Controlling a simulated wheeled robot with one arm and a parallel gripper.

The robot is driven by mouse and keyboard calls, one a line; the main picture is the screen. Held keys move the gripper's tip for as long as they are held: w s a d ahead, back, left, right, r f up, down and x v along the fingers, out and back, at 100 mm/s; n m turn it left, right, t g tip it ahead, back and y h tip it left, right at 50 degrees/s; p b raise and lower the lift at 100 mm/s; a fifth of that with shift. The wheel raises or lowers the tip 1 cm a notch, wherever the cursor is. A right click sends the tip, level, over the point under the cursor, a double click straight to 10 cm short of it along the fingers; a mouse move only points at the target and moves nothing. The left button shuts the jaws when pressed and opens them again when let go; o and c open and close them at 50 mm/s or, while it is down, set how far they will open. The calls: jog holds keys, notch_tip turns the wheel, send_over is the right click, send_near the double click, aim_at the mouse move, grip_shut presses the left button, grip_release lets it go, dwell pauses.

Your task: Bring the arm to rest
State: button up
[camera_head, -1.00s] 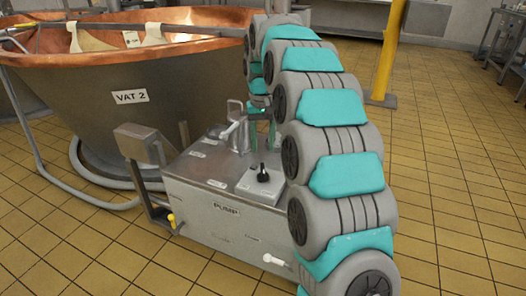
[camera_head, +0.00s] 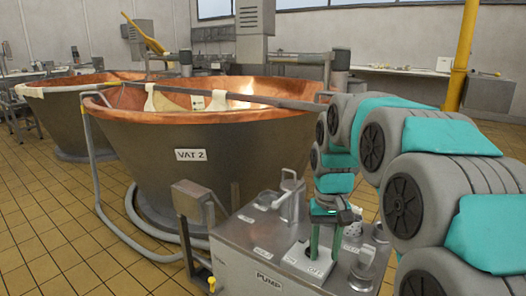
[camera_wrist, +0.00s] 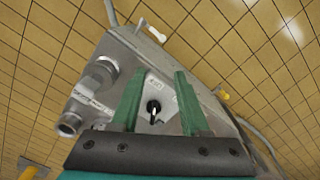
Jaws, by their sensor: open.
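My arm (camera_head: 435,165) arches in from the right in the head view, and its gripper (camera_head: 314,240) hangs down over the top of the metal pump box (camera_head: 245,265). In the wrist view the two green fingers of my gripper (camera_wrist: 156,88) stand apart with nothing held. A black switch knob (camera_wrist: 153,108) on a pale plate of the pump top shows between them. I cannot tell how far the fingertips are above the plate.
The copper-lined vat labelled VAT 2 (camera_head: 190,130) stands behind the pump, with another vat (camera_head: 68,125) to its left. A lever valve (camera_head: 291,195) and a pipe fitting (camera_head: 366,262) rise from the pump top. A yellow post (camera_head: 459,60) stands behind my arm. Tiled floor is open at lower left.

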jog(key=s+f, duration=0.4)
jog(key=s, duration=1)
jog(key=s+f+g, duration=0.1)
jog(key=s+f, duration=0.3)
jog(key=s, duration=1.1)
jog(key=shift+s+d+f, duration=0.2)
jog(key=shift+s+d, duration=0.1)
